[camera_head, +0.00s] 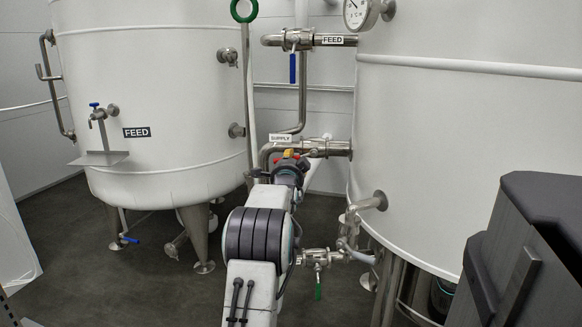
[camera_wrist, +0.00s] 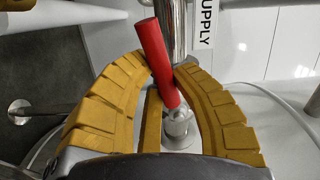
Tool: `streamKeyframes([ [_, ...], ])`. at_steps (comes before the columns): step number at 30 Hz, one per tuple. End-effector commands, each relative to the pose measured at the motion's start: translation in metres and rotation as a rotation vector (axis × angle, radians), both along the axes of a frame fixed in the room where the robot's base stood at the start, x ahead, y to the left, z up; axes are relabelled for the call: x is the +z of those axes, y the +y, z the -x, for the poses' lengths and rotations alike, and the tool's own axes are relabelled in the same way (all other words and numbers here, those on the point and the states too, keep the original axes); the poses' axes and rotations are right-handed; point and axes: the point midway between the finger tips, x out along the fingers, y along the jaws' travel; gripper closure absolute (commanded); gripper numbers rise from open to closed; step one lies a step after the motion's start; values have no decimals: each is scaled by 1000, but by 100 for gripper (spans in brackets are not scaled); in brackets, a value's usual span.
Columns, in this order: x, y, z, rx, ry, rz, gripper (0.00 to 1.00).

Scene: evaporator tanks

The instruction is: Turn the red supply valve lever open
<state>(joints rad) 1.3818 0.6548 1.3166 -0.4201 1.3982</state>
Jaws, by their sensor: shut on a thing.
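In the wrist view the red supply valve lever (camera_wrist: 153,50) is a red bar slanting between the two ribbed yellow fingers of my gripper (camera_wrist: 167,76). Its upper end sticks out past the fingertips, and its lower end is near a round metal fitting (camera_wrist: 178,130). My gripper is shut on the lever. In the head view my gripper (camera_head: 289,154) is at the supply pipe (camera_head: 335,148), just below the "SUPPLY" label (camera_head: 280,138). My arm and gripper hide most of the valve there. Small red patches show beside the yellow fingertip, but I cannot tell which is the lever.
A white tank (camera_head: 160,80) stands left and a larger one (camera_head: 450,150) right. Above is the feed pipe (camera_head: 335,40) with a blue lever (camera_head: 292,68) hanging down. Below right is a valve with a green lever (camera_head: 318,285). A dark box (camera_head: 535,240) fills the lower right.

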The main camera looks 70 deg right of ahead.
Motion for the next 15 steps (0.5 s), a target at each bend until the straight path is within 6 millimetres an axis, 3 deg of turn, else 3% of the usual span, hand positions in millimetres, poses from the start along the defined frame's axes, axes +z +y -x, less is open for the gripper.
streamKeyframes([
  [15, 13, 0, 0, 4, -181, -32, 100],
])
